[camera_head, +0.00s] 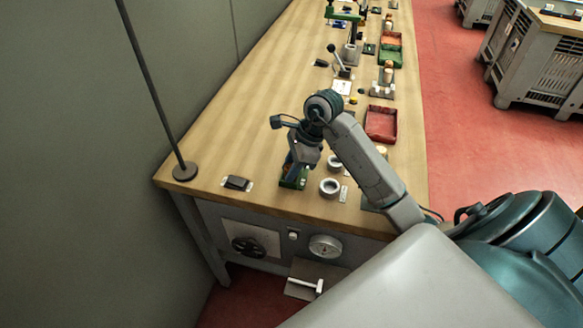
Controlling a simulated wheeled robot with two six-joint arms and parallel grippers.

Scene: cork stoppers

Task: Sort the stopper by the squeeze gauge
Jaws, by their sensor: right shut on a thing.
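My right gripper (295,169) points down at the near end of the long wooden bench, low over a small green-based device (295,183). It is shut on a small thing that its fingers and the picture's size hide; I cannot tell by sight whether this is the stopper. I cannot tell whether the green-based device is the squeeze gauge. A cork-coloured thing (383,150) shows just behind my right forearm. My left gripper is not in view.
Two pale rings or cups (330,187) (335,162) stand right of the gripper. A red tray (381,123) lies beyond my forearm, with a green tray (390,56) farther back. A rod on a round base (185,172) stands at the left corner.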

